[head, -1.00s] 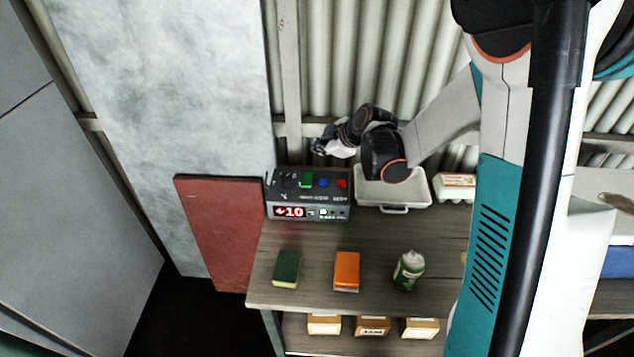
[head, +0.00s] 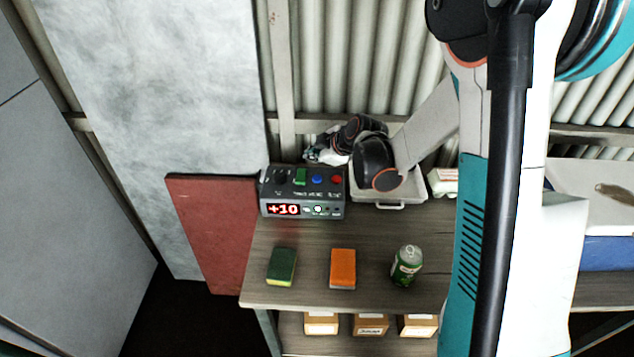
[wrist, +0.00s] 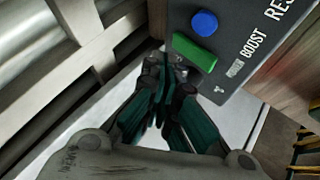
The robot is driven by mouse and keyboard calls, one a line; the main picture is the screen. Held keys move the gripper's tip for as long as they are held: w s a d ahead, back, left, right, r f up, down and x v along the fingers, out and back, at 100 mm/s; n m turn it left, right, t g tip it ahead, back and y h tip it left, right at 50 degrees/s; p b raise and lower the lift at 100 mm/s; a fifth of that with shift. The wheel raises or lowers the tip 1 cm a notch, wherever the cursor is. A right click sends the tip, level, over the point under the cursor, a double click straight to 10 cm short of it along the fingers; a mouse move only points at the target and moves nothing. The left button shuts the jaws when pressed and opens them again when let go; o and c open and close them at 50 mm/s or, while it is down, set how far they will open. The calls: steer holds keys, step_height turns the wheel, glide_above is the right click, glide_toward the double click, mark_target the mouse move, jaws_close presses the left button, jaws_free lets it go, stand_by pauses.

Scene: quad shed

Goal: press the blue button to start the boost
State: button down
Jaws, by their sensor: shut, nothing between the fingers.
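The dark control box (head: 303,197) stands at the back left of the bench with a red "+10" display on its front. Its top carries a green button (head: 300,177), the blue button (head: 317,179) and a red button (head: 337,180) in a row. My gripper (head: 320,153) is just behind the box's back edge, shut and empty. In the wrist view, the closed fingers (wrist: 163,75) point beside the box's edge, near the green button (wrist: 194,52). The blue button (wrist: 204,23) lies beyond it, apart from the fingers. "BOOST" lettering shows on the panel.
A pale tray (head: 400,190) stands right of the box, under my arm. A green sponge (head: 281,266), an orange sponge (head: 342,268) and a green can (head: 407,265) are along the bench front (head: 310,240). A corrugated wall (head: 330,60) is close behind. A red panel (head: 215,230) stands left.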

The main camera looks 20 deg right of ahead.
mark_target(315, 179)
steer(key=shift+f+b, duration=1.5)
steer(key=shift+f, duration=0.9)
steer(key=shift+f, duration=0.15)
steer(key=shift+f+b, duration=0.3)
steer(key=shift+b, duration=0.2)
steer(key=shift+f+b, duration=0.4)
steer(key=shift+r+p, duration=0.6)
steer(key=shift+r, duration=0.3)
steer(key=shift+r+p, duration=1.6)
steer(key=shift+r, duration=0.9)
